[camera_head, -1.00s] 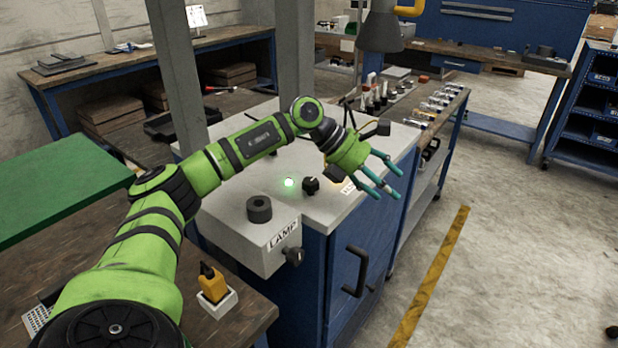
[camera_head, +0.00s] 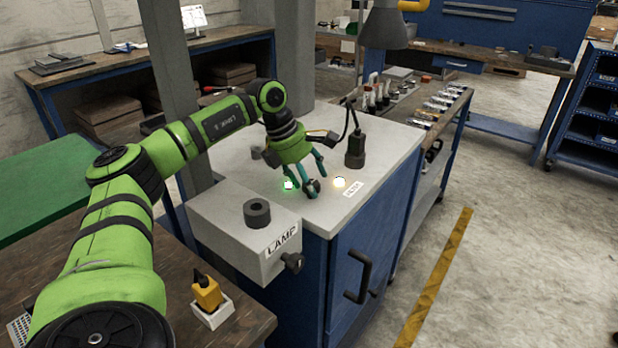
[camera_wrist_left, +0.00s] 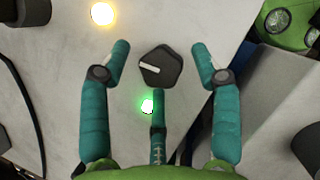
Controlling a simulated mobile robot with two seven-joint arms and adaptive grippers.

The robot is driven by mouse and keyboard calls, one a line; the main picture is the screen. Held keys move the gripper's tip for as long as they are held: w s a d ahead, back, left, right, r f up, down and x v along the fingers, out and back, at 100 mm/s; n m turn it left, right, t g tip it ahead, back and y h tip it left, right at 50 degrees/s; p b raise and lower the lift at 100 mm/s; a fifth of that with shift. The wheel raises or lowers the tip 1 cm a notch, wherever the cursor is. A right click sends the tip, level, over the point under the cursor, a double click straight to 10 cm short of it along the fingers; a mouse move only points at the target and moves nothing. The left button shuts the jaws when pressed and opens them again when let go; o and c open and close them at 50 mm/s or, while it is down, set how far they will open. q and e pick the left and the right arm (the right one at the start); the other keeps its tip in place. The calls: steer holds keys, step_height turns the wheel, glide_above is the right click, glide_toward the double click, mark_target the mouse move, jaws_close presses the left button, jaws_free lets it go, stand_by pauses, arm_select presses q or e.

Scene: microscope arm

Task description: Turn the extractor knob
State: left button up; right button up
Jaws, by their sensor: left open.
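A black faceted knob (camera_head: 312,188) with a pale pointer line stands on the light grey cabinet top (camera_head: 372,150), between a lit green lamp (camera_head: 288,184) and a lit yellow-white lamp (camera_head: 339,182). In the left wrist view the knob (camera_wrist_left: 161,66) sits between the fingertips, its pointer line nearly level. My left gripper (camera_head: 305,186) points down over the knob with its teal fingers open around it. A gap shows between the knob and the two side fingers; whether the third finger touches it I cannot tell. My right gripper is not in view.
A grey box labelled LAMP (camera_head: 230,225) with a black ring (camera_head: 257,213) on top and a side knob (camera_head: 292,262) is at the cabinet's front left. A black cabled plug-like part (camera_head: 355,150) stands behind the yellow-white lamp. A yellow switch (camera_head: 207,292) is on the wooden bench.

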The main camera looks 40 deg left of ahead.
arm_select(q)
steer(key=c, duration=1.1)
